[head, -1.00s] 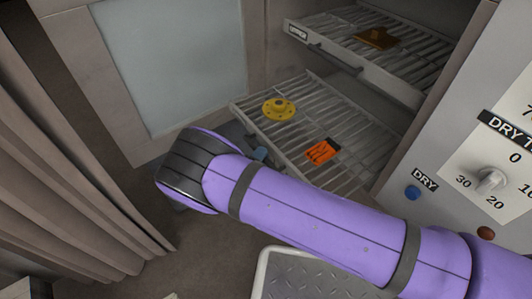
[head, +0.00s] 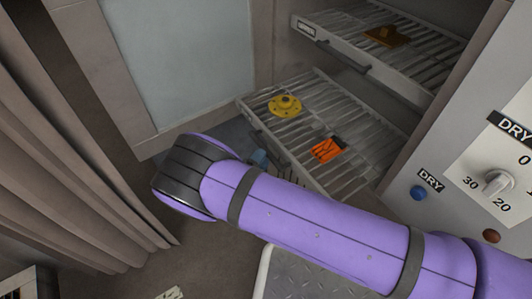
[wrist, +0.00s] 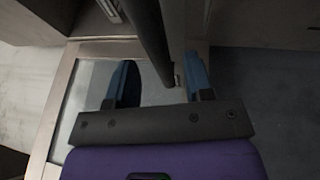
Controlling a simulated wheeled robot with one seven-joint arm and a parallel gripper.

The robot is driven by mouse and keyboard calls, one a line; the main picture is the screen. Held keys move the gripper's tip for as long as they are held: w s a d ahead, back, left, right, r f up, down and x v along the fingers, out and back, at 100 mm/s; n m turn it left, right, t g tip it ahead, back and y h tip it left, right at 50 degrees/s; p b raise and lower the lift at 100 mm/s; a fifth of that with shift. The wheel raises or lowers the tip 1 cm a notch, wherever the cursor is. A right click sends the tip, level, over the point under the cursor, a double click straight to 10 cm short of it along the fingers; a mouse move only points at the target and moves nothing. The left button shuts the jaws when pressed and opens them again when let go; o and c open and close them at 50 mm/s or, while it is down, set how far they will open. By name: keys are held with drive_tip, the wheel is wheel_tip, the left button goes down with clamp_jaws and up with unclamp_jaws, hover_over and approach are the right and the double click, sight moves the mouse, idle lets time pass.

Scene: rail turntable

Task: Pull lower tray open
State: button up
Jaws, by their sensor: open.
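The lower tray (head: 312,86) is a wire rack that sticks out of the cabinet in the head view. It carries a yellow flanged part (head: 285,106) and an orange part (head: 326,149). My gripper (head: 258,158) is at the tray's front left side, mostly hidden behind my purple arm. In the wrist view my gripper (wrist: 160,62) is open, with its blue fingers apart. A dark bar (wrist: 149,35), apparently the tray's handle, runs between the fingers. I cannot tell whether either finger touches it.
The upper tray (head: 385,78) with a brown part (head: 386,36) is above and behind the lower one. A cabinet door with a pale panel (head: 180,60) stands open at left. A curtain (head: 65,170) hangs far left. A control panel (head: 455,190) is at right.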

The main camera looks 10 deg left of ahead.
drive_tip(key=v, duration=0.7)
drive_tip(key=shift+s, duration=0.2)
drive_tip(key=shift+a+f, duration=0.1)
drive_tip(key=shift+a, duration=0.05)
